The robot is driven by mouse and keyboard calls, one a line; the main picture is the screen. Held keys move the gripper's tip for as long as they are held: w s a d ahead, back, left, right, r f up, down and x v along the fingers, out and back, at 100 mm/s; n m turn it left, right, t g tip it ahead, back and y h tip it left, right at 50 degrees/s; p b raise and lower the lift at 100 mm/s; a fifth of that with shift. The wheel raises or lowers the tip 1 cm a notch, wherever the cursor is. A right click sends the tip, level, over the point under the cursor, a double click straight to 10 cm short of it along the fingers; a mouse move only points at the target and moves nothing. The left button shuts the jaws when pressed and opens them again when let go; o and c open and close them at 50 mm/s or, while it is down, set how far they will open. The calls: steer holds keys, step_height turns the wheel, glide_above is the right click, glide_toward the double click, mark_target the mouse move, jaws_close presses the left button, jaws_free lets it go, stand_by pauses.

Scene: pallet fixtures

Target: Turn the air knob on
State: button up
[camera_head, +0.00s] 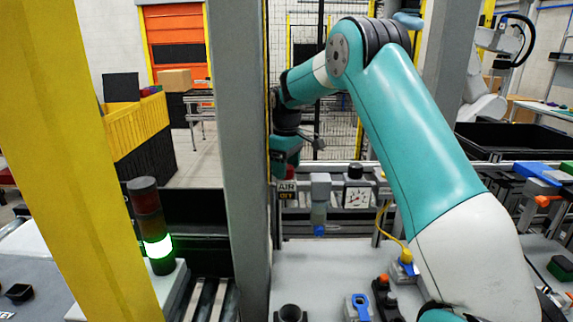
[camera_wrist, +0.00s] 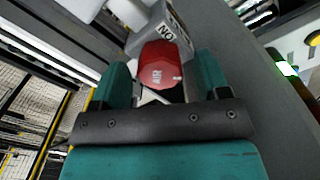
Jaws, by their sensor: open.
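In the wrist view my gripper (camera_wrist: 162,78) is open, with one teal finger on each side of the knob. I cannot tell whether the fingers touch it. In the head view my gripper (camera_head: 284,172) is beside the grey post, just above the "AIR" sign (camera_head: 288,190). The knob is not clear there, hidden by my gripper.
A grey post (camera_head: 240,150) stands close on the left of my gripper. A pressure gauge (camera_head: 356,194) and a grey filter unit (camera_head: 320,190) are to its right. A signal tower (camera_head: 150,225) glows green. The grey worktop (camera_head: 325,262) below is partly clear.

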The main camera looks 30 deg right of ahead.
steer(key=shift+f, duration=0.45)
steer(key=shift+c, duration=0.3)
steer(key=c, duration=0.9)
